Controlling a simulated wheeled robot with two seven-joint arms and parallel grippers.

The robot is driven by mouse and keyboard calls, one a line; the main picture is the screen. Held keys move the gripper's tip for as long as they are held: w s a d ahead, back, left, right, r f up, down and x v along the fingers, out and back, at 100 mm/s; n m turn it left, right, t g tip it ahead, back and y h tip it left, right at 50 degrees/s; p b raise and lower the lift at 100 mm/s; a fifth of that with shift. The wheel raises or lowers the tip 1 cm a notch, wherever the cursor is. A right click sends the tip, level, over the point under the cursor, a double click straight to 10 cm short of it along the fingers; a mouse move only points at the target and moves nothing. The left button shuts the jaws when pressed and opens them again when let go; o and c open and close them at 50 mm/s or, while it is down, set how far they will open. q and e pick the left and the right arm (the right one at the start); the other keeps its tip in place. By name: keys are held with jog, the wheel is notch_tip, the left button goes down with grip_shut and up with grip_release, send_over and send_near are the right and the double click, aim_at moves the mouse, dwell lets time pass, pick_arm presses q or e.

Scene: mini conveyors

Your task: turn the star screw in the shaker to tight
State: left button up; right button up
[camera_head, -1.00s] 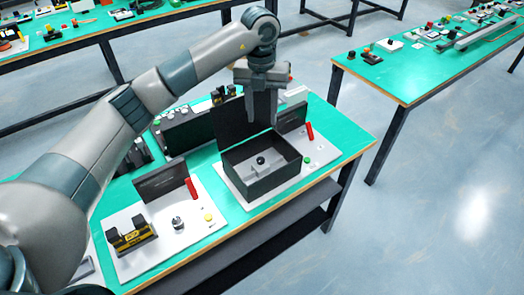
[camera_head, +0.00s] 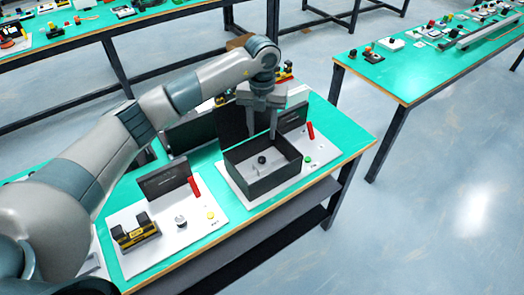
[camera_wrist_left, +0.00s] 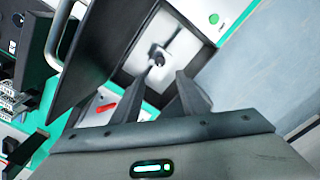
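The shaker is a dark open box (camera_head: 262,186) on a white base plate on the green table, its dark lid (camera_head: 232,122) raised at the back. The star screw (camera_head: 262,160) is a small black knob on a grey fixture inside; in the left wrist view the knob (camera_wrist_left: 158,58) lies ahead of the fingers. My left gripper (camera_head: 261,137) points down above the back part of the box, its fingers apart and empty. In the left wrist view the fingers (camera_wrist_left: 182,92) are spread, with nothing between them. My right gripper is not in view.
A red handle (camera_head: 310,130) and a green button (camera_head: 308,159) sit on the plate right of the box. To the left stands another station with a black-and-yellow block (camera_head: 135,235), a red handle (camera_head: 194,187) and a yellow button (camera_head: 210,215). The raised lid stands close beside my fingers.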

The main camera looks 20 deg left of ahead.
aim_at(262, 158)
pick_arm(q)
notch_tip(262, 158, down, 10)
jog(key=p, duration=0.3)
jog(key=shift+r, duration=0.1)
jog(key=shift+f, duration=0.8)
grip_shut()
